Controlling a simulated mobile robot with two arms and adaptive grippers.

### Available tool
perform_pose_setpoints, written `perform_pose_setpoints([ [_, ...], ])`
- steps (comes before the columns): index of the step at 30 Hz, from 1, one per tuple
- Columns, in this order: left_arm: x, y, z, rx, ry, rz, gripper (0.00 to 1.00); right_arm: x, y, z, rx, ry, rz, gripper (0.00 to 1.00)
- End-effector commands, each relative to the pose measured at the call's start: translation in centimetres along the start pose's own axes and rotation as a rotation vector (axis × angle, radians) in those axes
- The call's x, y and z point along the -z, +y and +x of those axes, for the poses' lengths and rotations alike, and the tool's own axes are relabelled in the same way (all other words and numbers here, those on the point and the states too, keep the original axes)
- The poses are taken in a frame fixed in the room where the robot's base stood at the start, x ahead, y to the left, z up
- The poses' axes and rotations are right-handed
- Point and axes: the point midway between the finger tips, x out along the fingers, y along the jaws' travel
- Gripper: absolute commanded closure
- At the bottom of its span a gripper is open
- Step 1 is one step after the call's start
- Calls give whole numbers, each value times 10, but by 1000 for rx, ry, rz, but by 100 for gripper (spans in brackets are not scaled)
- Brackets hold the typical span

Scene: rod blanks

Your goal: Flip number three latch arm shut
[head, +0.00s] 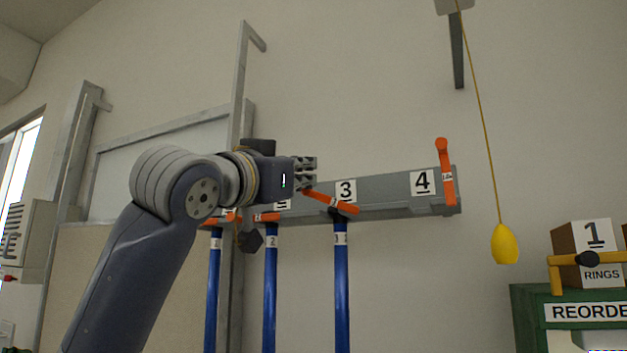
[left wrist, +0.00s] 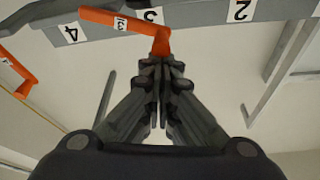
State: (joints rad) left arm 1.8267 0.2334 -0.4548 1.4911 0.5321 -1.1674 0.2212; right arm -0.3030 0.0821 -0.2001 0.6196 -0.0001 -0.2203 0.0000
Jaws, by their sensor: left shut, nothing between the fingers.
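The number three latch arm (head: 331,202) is orange and sits tilted on the grey rail (head: 390,191), just left of and below the "3" label; its left end is higher than its right. My left gripper (head: 312,172) is shut and empty, just above that raised left end. In the left wrist view, the latch arm (left wrist: 120,22) lies across the top, and its bent orange end sits right at the shut fingertips (left wrist: 160,62). I cannot tell whether they touch. A blue rod (head: 341,275) hangs below the number three place. My right gripper is not in view.
The number four latch arm (head: 445,173) stands upright at the rail's right end. Latch arms one and two lie lower at left, partly behind my arm, above blue rods (head: 270,290). A yellow weight (head: 505,245) hangs on a cord at right, near a green cabinet (head: 530,310).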

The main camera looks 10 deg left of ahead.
Motion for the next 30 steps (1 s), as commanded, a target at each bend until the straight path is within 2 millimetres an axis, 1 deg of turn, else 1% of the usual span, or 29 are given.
perform_pose_setpoints([
  [1,-9,1,-3,11,0,-42,100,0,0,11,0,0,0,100],
  [3,-13,-1,-4,31,0,-99,100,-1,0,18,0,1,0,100],
  [12,-27,-8,-9,102,0,-297,100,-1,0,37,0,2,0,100],
  [21,-33,-11,-11,100,0,-287,100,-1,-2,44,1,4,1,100],
  [30,-34,-11,-12,100,0,-286,100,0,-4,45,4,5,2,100],
])
